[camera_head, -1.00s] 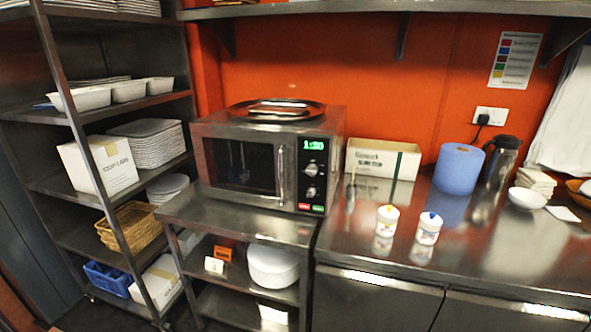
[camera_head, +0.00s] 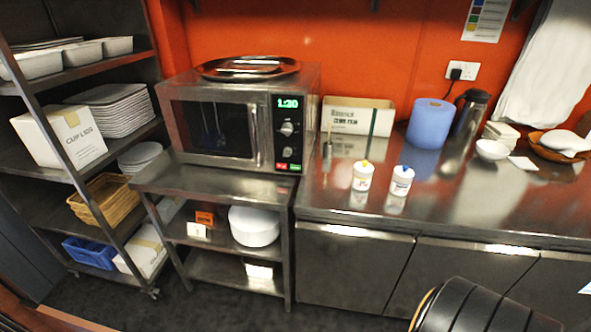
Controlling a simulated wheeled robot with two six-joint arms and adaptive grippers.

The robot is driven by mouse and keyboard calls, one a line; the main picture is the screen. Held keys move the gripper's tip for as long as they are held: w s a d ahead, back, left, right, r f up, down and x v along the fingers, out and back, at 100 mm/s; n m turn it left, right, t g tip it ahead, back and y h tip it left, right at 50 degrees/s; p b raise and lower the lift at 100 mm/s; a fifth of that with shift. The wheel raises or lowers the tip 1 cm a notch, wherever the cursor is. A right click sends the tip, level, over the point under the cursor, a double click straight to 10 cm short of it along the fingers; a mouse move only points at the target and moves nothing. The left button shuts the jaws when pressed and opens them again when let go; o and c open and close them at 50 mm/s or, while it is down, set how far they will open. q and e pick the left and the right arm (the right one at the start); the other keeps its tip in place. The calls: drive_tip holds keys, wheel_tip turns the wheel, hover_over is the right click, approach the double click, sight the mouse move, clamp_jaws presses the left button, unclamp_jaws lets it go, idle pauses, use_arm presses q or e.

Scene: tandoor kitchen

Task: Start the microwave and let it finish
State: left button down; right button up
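The microwave (camera_head: 215,122) stands on a steel stand left of the counter. Its door looks closed. Its green display (camera_head: 287,103) reads what looks like 1:20. Below it are two round knobs (camera_head: 287,128), and a red and a green button (camera_head: 295,168) sit at the bottom of the panel. Neither gripper is in view. A dark rounded part, probably my arm, shows at the bottom right, well away from the microwave.
The steel counter (camera_head: 455,205) holds two small white tubs (camera_head: 362,176), a cardboard box (camera_head: 357,117), a blue paper roll (camera_head: 430,124) and a steel flask (camera_head: 470,112). A shelf rack with a white box (camera_head: 60,137) stands at left. Dark floor (camera_head: 215,312) is clear in front of the stand.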

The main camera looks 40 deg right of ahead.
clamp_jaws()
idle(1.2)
